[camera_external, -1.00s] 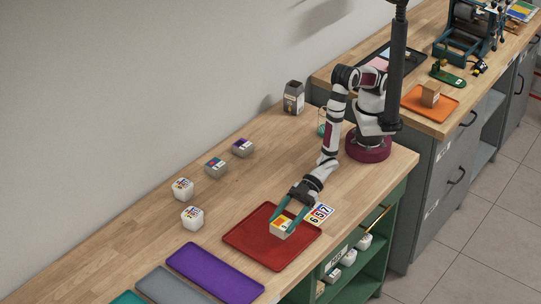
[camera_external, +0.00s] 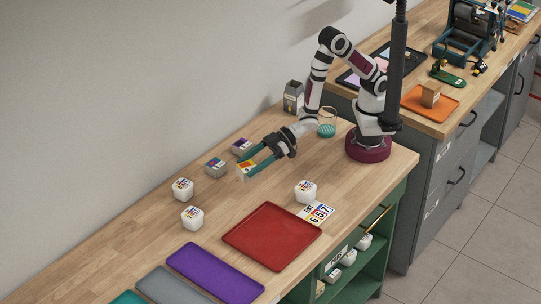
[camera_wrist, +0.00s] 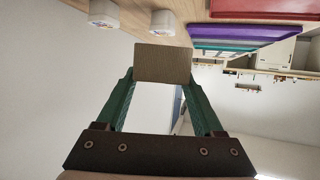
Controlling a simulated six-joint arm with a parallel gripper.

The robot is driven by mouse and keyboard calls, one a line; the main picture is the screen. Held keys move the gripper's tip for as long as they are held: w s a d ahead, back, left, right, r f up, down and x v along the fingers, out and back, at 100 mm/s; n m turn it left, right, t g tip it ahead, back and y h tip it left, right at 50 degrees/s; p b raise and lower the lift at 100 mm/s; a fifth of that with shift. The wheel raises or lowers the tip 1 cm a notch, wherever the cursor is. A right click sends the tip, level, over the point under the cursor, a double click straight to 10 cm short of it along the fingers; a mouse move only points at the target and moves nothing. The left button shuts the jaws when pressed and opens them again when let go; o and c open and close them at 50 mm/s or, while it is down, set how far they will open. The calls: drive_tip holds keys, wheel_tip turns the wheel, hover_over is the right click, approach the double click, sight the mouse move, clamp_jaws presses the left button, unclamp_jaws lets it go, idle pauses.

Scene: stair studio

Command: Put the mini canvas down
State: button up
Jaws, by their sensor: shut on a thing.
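My gripper (camera_external: 258,163) is shut on the mini canvas (camera_external: 246,171), a small piece with a yellow, orange and white face. The arm reaches out toward the wall side of the wooden bench, with the gripper close to horizontal. In the wrist view the canvas shows its plain brown side (camera_wrist: 163,63) between the green fingertips (camera_wrist: 163,80). It appears raised above the bench, but its exact height is hard to tell. The red tray (camera_external: 272,237) is empty, in front and to the right of the gripper.
Two small labelled boxes (camera_external: 215,167) (camera_external: 242,147) stand close beside the gripper. White jars stand to the left (camera_external: 183,189) (camera_external: 192,217) and behind the tray (camera_external: 305,192). Purple (camera_external: 215,273) and grey mats lie at front left.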

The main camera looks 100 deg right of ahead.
drive_tip(key=w+d+m+h, duration=0.2)
drive_tip(key=d+m+h, duration=0.75)
drive_tip(key=d, duration=1.05)
drive_tip(key=s+d+f+m+g+h, duration=0.1)
drive_tip(key=s+d+m+g+h, duration=0.7)
drive_tip(key=s+d, duration=0.5)
drive_tip(key=shift+m+t, duration=0.4)
drive_tip(key=shift+m, duration=0.05)
drive_tip(key=f, duration=0.3)
drive_tip(key=w+d+f, duration=0.1)
drive_tip(key=f, duration=0.3)
drive_tip(key=d+f, duration=0.1)
drive_tip(key=f, duration=0.2)
drive_tip(key=shift+w+d+f, duration=0.2)
drive_tip(key=shift+f, duration=0.1)
drive_tip(key=o, duration=1.3)
drive_tip(key=shift+o, duration=0.2)
